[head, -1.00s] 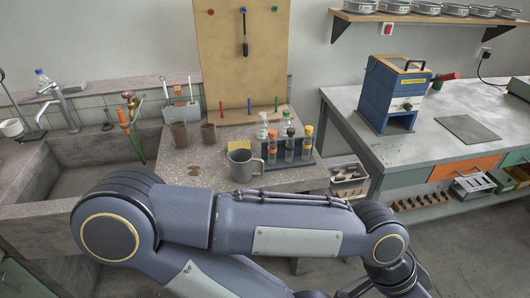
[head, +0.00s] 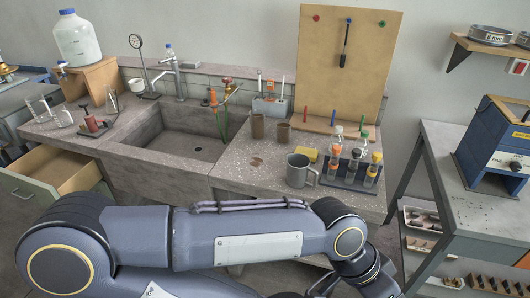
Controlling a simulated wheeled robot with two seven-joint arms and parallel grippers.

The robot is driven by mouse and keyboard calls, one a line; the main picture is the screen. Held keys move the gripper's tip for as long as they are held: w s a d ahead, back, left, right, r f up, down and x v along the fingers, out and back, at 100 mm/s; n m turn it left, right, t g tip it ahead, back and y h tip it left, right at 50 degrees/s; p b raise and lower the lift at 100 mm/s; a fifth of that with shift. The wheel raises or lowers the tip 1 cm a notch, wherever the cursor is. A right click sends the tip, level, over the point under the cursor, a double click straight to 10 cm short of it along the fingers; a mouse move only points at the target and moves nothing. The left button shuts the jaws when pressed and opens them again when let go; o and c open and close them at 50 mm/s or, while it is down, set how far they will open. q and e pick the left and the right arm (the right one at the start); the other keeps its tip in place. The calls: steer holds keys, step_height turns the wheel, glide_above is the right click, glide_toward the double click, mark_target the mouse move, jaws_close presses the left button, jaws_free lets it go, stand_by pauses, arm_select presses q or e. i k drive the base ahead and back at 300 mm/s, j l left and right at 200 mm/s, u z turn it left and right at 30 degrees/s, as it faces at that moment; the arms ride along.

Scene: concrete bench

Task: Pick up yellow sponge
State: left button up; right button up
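The yellow sponge (head: 307,156) lies on the speckled concrete bench top (head: 238,177), behind the grey metal mug (head: 299,171) and left of the rack of bottles. The mug hides part of the sponge's lower edge. One of my arms stretches across the bottom of the head view, in front of the bench. Its gripper is not clearly seen; the arm's end runs off the lower edge. No gripper touches the sponge.
A bottle rack (head: 352,178) stands right of the mug. Two brown cups (head: 257,126) stand behind. A sink (head: 175,140) is to the left, with an open drawer (head: 62,172) further left. A blue machine (head: 492,145) stands on the right table. Bench front left is mostly clear.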

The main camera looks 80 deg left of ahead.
mark_target(312, 153)
steer(key=i+u, duration=0.15)
steer(key=u, duration=0.35)
steer(key=i+u, duration=0.1)
steer(key=u, duration=0.35)
steer(key=i+u, duration=0.15)
steer(key=u, duration=0.35)
steer(key=i+l+u, duration=0.1)
steer(key=u, duration=0.4)
steer(key=i+l+u, duration=0.1)
steer(key=u, duration=0.4)
steer(key=l+u, duration=0.2)
steer(key=u, duration=0.25)
steer(key=i+l+u, duration=0.15)
steer(key=u, duration=0.25)
steer(key=i+l+u, duration=0.15)
steer(key=l+u, duration=0.2)
steer(key=i+l+u, duration=0.1)
steer(key=u, duration=0.3)
steer(key=l+u, duration=0.35)
